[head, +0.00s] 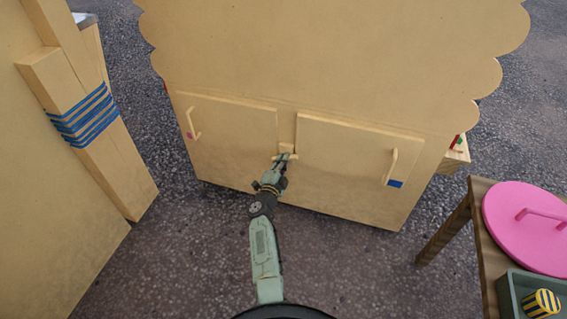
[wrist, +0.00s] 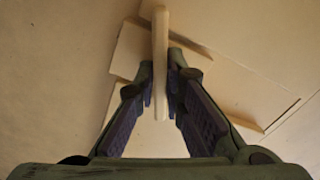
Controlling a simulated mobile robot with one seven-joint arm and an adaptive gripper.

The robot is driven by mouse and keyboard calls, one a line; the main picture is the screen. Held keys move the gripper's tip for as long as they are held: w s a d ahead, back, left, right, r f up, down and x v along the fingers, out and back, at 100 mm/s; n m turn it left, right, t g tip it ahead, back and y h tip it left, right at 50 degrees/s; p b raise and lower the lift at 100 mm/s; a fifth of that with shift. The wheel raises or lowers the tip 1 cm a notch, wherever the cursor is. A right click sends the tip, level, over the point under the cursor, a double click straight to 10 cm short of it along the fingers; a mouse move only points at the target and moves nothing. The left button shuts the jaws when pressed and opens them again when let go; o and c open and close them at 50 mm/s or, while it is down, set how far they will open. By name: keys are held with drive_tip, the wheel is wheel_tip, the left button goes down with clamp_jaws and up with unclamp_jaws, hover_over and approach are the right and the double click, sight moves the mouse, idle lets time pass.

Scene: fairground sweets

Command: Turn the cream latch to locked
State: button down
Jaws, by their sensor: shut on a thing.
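The cream latch (head: 290,148) sits on the cream cabinet front, between its left door (head: 235,127) and right door (head: 345,155). My gripper (head: 281,160) reaches it from below in the head view and covers part of it. In the wrist view, a pale bar (wrist: 160,40), the latch's handle, stands between the two purple-padded fingers of my gripper (wrist: 160,82). The fingers are shut on this bar. In the head view the latch's bar looks roughly level, but the gripper hides some of it, so its exact angle is hard to tell.
The left door has a handle (head: 195,124) with a pink mark; the right door has a handle (head: 391,166) with a blue mark. A wooden post with blue rope (head: 86,116) stands left. A table with a pink lid (head: 530,228) and green tray (head: 509,296) stands right.

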drive_tip(key=shift+m+b, duration=0.7)
drive_tip(key=shift+m, duration=1.6)
drive_tip(key=c, duration=2)
unclamp_jaws()
drive_tip(key=shift+o, duration=0.2)
